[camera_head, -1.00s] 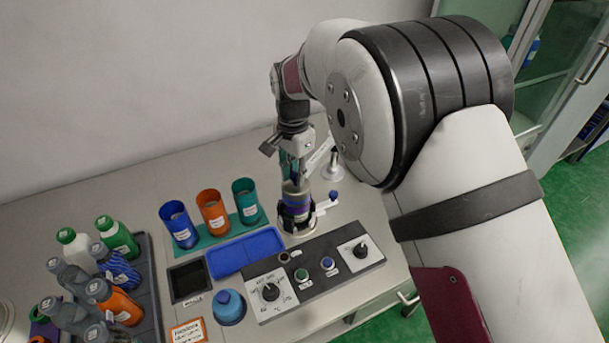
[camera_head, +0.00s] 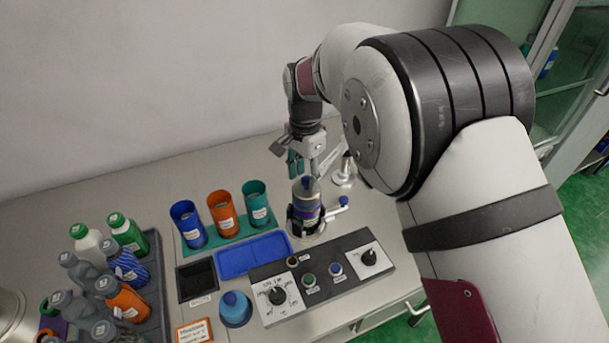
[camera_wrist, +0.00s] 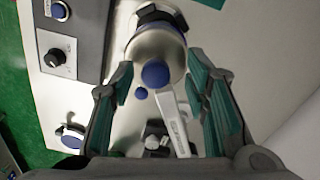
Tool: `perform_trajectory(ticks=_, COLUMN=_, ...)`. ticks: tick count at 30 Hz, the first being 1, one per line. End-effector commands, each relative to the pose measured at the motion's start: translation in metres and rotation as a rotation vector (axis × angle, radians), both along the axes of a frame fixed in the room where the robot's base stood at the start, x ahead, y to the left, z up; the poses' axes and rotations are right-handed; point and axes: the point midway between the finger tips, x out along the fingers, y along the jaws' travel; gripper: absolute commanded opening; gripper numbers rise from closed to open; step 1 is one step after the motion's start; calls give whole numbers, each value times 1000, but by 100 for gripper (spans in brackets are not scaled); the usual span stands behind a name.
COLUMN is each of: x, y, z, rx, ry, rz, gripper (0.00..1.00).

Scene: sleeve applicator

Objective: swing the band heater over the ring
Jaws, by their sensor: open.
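A bottle with a pale, metallic-looking shoulder, blue cap and purple-blue sleeve (camera_head: 305,208) stands upright in a dark holder; its top fills the upper middle of the wrist view (camera_wrist: 157,48). The ring at its base is mostly hidden. A white labelled arm (camera_head: 331,158), apparently the band heater's, runs from a post behind right; it also shows in the wrist view (camera_wrist: 173,118), reaching toward the bottle. A small blue knob (camera_wrist: 141,93) is near its end. The heater band itself is not clear. My gripper (camera_head: 305,165) is open and empty above the bottle, its teal-padded fingers (camera_wrist: 160,85) on either side.
A lever with a blue knob (camera_head: 342,201) sticks out right of the holder. In front are a control panel (camera_head: 325,281) and blue tray (camera_head: 252,254). Coloured cups (camera_head: 222,214) stand left, a rack of several bottles (camera_head: 155,300) farther left.

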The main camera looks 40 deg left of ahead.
Motion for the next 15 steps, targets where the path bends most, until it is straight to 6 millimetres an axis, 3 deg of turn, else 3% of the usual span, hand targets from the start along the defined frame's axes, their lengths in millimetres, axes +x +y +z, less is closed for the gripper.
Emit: perform_trajectory(ticks=15, x=0, y=1, z=95, rx=5, ry=-1, rz=0, gripper=42)
